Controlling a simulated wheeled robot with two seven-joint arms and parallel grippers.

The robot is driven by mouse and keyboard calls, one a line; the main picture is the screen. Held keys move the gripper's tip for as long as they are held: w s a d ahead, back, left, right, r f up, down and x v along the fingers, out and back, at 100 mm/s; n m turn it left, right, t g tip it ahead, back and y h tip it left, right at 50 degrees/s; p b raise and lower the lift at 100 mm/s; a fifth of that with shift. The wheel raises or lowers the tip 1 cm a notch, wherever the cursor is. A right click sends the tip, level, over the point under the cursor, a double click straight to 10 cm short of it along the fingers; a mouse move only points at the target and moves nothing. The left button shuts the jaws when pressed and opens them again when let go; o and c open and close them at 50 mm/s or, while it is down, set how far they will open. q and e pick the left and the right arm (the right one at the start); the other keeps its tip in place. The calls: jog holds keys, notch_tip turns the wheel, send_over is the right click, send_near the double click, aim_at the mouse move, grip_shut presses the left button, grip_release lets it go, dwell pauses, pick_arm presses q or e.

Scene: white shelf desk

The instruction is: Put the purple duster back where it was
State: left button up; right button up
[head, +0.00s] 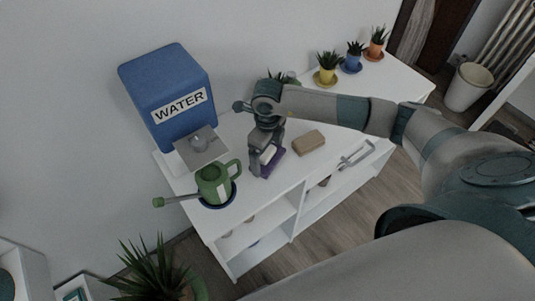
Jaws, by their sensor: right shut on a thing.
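The purple duster (272,164) is on or just above the white shelf desk (231,226), between the green watering can and the brown block. My right gripper (264,163) points down over it and is shut on it. The fingers and a pale part between them hide some of the duster. I cannot tell whether the duster touches the desk top. My left gripper is not in view.
A blue water tank (167,85) stands at the desk's left end. A green watering can (213,184) sits on a blue saucer (221,204) below it. A brown block (309,142) and a metal handle (357,154) lie to the right. Several potted plants (327,72) line the back.

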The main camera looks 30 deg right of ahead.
aim_at(267, 152)
jog(key=shift+f, duration=0.75)
jog(key=o, duration=0.6)
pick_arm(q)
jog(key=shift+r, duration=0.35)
pick_arm(e)
jog(key=shift+o, duration=0.2)
jog(key=shift+r, duration=0.1)
jog(key=shift+r, duration=0.55)
notch_tip(267, 152, up, 9)
jog(key=b, duration=0.3)
jog(key=shift+r+b, duration=0.1)
jog(key=shift+b, duration=0.25)
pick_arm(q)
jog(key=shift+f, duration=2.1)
pick_arm(e)
jog(key=shift+r, duration=0.8)
